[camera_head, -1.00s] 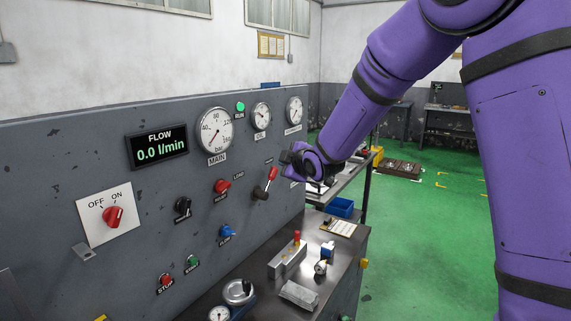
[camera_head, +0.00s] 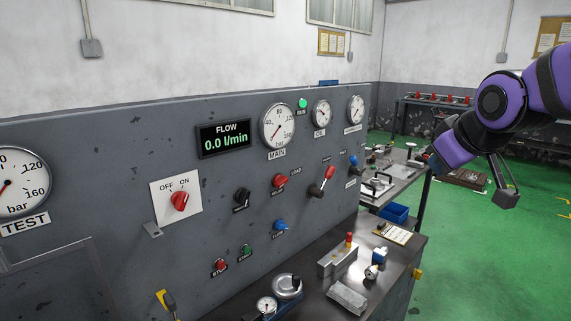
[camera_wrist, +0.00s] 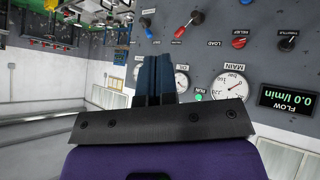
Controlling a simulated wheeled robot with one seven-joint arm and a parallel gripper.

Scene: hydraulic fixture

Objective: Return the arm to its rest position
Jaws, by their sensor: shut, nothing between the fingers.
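My gripper (camera_head: 434,160) is at the right in the head view, at the end of my bent purple arm. It is in the air right of the control panel (camera_head: 110,180), clear of the levers and knobs. In the wrist view its two dark blue fingers (camera_wrist: 154,78) lie close together, shut and empty. The panel shows upside down behind them, with its gauges and the flow display (camera_wrist: 287,99).
A red-handled lever (camera_head: 322,182) stands on the panel. The grey bench (camera_head: 385,285) below carries a metal block, small fittings and a clipboard (camera_head: 393,233). A side table (camera_head: 395,180) stands behind. Green floor (camera_head: 490,260) at the right is open.

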